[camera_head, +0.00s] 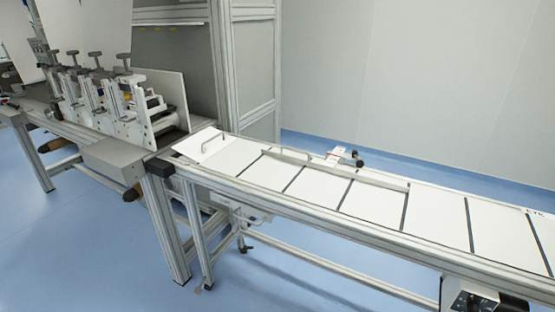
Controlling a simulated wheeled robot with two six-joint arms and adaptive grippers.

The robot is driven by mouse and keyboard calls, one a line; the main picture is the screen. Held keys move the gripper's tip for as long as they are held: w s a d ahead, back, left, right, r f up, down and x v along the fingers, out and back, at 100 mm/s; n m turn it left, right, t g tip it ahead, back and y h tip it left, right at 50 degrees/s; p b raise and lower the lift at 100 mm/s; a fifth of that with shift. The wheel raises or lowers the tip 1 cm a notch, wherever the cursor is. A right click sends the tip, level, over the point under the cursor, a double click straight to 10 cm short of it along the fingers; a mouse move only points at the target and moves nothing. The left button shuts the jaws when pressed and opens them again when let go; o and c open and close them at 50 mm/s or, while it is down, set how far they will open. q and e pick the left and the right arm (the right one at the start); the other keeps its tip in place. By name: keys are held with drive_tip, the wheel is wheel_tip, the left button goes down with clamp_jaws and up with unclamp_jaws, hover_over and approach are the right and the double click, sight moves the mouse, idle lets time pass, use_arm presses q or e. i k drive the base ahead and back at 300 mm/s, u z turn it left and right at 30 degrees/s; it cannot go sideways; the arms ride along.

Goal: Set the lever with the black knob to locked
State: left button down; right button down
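I cannot make out for sure a lever with a black knob. A small white bracket (335,157) at the far edge of the conveyor carries a short rod with a dark end (359,162) and a small red spot; it is too small to tell whether this is the lever. The converter unit (110,100) at the left has several upright dark-grey T-shaped handles (95,60) on its white plates. No locked or unlocked marking is readable. Neither of my grippers shows in this view.
A long conveyor with white panels (375,205) and dark gaps runs from the middle to the right. A grey framed cabinet (255,75) stands behind the converter. A dark control box (480,300) hangs at the lower right. The blue floor (90,265) in front is clear.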

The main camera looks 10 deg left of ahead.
sight(360, 164)
drive_tip(key=u, duration=0.8)
drive_tip(key=i, duration=0.45)
